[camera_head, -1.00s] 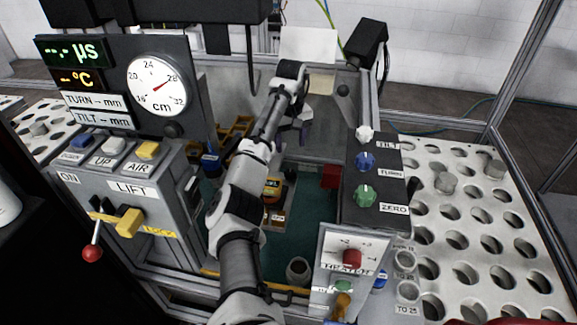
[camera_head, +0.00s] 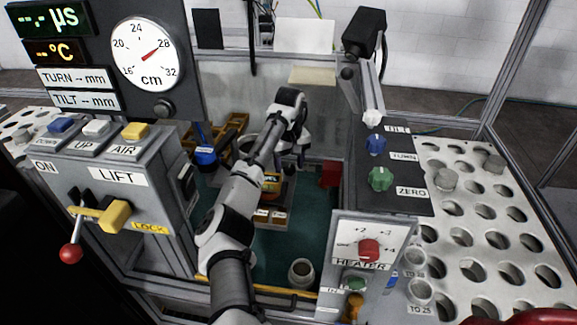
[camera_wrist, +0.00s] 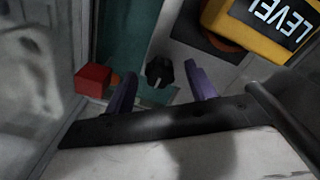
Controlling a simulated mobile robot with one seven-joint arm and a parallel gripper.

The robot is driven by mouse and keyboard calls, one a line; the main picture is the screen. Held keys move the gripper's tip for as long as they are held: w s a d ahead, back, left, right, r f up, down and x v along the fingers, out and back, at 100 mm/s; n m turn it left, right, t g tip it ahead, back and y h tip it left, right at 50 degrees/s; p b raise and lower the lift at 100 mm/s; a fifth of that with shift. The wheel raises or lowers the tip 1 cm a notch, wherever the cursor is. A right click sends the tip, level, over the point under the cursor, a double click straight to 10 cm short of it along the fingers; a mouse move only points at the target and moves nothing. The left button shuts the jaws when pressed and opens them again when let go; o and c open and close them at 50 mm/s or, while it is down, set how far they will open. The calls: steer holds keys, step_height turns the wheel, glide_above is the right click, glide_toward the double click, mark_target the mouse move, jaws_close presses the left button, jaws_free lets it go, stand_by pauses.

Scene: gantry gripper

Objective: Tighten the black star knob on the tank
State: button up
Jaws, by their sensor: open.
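A black knob (camera_wrist: 160,71) with a pale mark shows in the wrist view, ahead of and roughly between my gripper's purple fingers. I cannot tell for sure that it is star-shaped or on the tank. My gripper (camera_wrist: 163,92) is open, its fingers spread apart with nothing held between them. The knob looks a little beyond the fingertips; contact cannot be made out. In the head view my gripper (camera_head: 299,146) is low in the middle work bay, mostly hidden by my own arm, and I cannot make out this knob there.
A red block (camera_head: 330,174) is near the gripper, also in the wrist view (camera_wrist: 93,80). A yellow box marked LEVEL (camera_wrist: 268,22) is at the wrist view's upper right. The heater panel (camera_head: 363,262), dark knob panel (camera_head: 405,200) and lift box (camera_head: 112,190) flank the green floor (camera_head: 270,245).

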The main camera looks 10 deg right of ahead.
steer(key=shift+c, duration=0.4)
steer(key=c, duration=0.9)
